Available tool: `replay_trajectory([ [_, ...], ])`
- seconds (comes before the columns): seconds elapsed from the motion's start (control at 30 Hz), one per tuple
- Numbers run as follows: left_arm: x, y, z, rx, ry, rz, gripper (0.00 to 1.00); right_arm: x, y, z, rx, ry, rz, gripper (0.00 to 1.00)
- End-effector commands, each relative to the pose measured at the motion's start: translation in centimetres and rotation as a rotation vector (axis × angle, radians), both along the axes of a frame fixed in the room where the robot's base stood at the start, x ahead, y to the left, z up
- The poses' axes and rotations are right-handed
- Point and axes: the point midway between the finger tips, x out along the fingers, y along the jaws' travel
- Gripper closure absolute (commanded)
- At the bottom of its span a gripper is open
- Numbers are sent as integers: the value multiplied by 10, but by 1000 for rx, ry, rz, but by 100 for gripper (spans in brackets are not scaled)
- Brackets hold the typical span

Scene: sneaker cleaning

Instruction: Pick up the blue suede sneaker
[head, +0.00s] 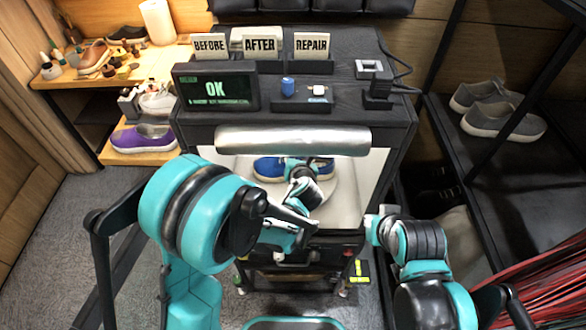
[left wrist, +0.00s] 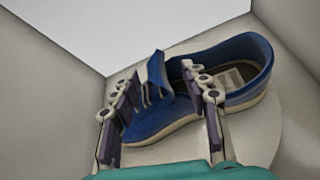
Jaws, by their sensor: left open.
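The blue suede sneaker (head: 268,168) sits on a pale round plate inside the white photo box (head: 365,185) of the black cabinet, partly hidden by my left arm. In the left wrist view the sneaker (left wrist: 170,112) has its blue tongue raised and its open collar at the right. My left gripper (left wrist: 165,105) is open, with one finger near the toe end and the other overlapping the collar opening. I cannot tell whether either finger touches the shoe. My right arm is at the lower right in the head view; its fingertips are not clearly visible.
A silver roller (head: 292,140) spans the top of the box opening. The box's side walls (left wrist: 50,90) stand close around the shoe. A purple sneaker (head: 143,138) is on the left shelf and grey shoes (head: 503,120) are on the right rack.

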Motion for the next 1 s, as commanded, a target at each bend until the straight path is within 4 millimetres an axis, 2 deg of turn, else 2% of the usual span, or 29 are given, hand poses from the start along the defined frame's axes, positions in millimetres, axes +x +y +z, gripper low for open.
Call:
replay_trajectory([
  [0.2,3,0,0,0,0,0,54,0,0,0,0,0,0,100],
  [0.23,2,0,0,0,0,0,60,0,0,0,0,0,0,100],
  [0.3,2,0,0,0,0,0,78,0,0,0,0,0,0,100],
  [0.4,2,0,0,-1,0,0,100,0,0,0,0,0,0,100],
  [0.8,2,0,0,-2,1,0,100,0,0,1,0,0,0,100],
  [1.0,-3,0,12,-1,0,0,100,0,0,11,0,0,0,100],
])
